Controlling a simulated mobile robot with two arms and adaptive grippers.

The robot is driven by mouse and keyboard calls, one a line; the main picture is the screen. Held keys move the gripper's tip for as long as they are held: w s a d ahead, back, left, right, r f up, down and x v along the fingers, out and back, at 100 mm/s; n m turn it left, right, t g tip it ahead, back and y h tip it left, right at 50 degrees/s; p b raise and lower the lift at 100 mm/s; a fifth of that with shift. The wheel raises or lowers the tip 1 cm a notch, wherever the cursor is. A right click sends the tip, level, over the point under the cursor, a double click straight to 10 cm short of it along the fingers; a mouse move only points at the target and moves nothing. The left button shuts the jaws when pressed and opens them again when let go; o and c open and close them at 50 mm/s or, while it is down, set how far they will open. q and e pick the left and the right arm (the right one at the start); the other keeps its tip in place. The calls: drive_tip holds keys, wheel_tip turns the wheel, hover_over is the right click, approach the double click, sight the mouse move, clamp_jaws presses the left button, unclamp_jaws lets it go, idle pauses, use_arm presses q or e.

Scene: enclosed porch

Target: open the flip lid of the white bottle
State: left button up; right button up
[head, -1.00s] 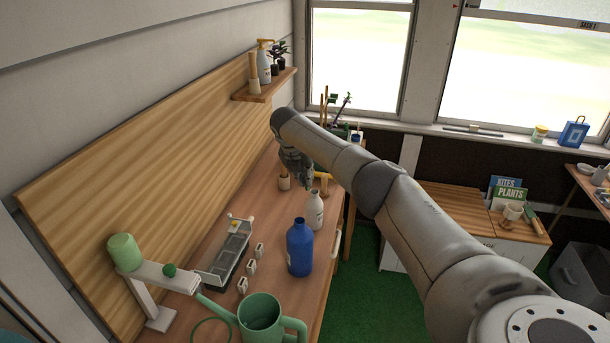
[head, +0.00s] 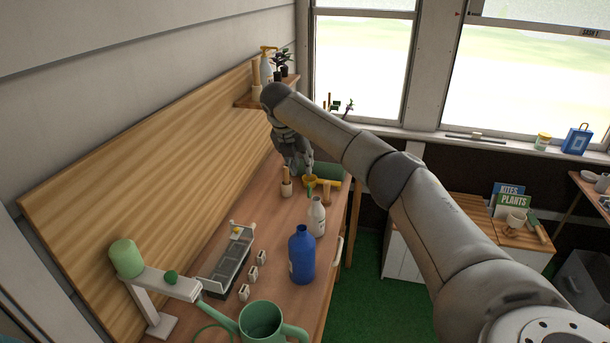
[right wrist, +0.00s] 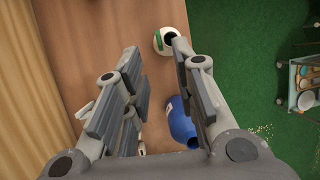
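The white bottle (head: 317,217) stands upright on the wooden bench, just behind the blue bottle (head: 301,255). In the right wrist view the white bottle (right wrist: 165,44) shows from above with a green band and a dark round spot at its top, partly beside a finger. I cannot make out its lid clearly. My right gripper (head: 301,172) is over the bench farther back than the white bottle, apart from it. In the right wrist view my right gripper (right wrist: 160,85) has its fingers spread with nothing between the pads. My left gripper is not in view.
A grey tray (head: 228,262), small white blocks, a green watering can (head: 262,322) and a lamp-like stand (head: 163,287) occupy the front. A shelf (head: 266,93) hangs on the back panel.

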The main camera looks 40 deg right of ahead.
drive_tip(key=v, duration=0.2)
drive_tip(key=shift+a+r, duration=0.15)
drive_tip(key=shift+r, duration=0.15)
idle(0.4)
